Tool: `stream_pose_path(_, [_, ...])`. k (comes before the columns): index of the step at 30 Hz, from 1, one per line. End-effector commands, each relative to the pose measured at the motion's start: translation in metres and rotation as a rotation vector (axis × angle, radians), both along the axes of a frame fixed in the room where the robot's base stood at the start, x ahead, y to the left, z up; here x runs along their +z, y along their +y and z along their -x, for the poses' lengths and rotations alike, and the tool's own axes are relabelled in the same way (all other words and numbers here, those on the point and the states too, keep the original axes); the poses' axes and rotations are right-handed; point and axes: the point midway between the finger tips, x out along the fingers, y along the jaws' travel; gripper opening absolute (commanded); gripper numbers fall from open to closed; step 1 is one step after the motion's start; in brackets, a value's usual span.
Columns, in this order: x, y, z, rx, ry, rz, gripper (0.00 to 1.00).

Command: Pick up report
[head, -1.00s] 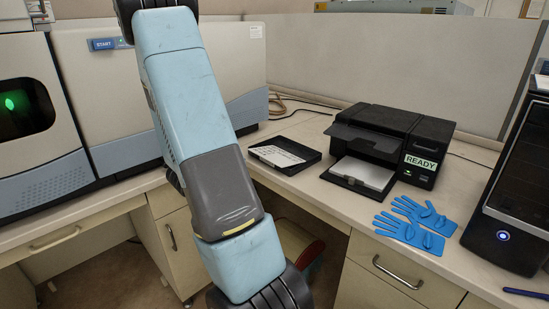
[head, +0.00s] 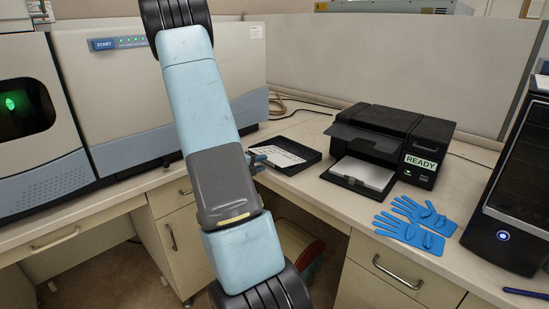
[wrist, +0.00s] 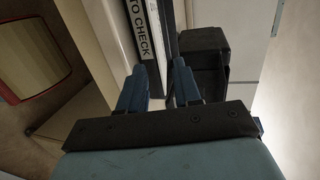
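A white sheet (head: 363,174) lies in the output tray of the black printer (head: 385,140); I see no print on it. A flat black tray (head: 303,168) on the counter left of the printer has a white strip (head: 277,154) in it. In the head view, part of my gripper (head: 262,158) shows at the tray's left end; my arm hides the rest.
Blue gloves (head: 410,222) lie on the counter in front of the printer. A dark computer tower (head: 510,200) stands at the right. A large grey instrument (head: 120,95) fills the left. A red bin (head: 309,258) stands below the counter. A low partition (head: 400,65) runs behind.

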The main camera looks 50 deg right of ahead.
Motion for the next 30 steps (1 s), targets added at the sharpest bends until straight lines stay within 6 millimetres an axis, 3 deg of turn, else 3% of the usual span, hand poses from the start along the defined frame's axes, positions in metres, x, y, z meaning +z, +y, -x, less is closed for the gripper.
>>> stream_pose_path(10, [-0.014,-0.041,0.001,-0.003,0.002,0.000,0.33])
stream_pose_path(18, [-0.014,-0.045,0.000,0.000,0.001,0.000,0.32])
stream_pose_path(28, [-0.014,-0.045,0.001,-0.001,0.001,0.000,0.00])
stream_pose_path(30, [-0.014,-0.045,0.001,-0.001,0.001,0.000,0.00])
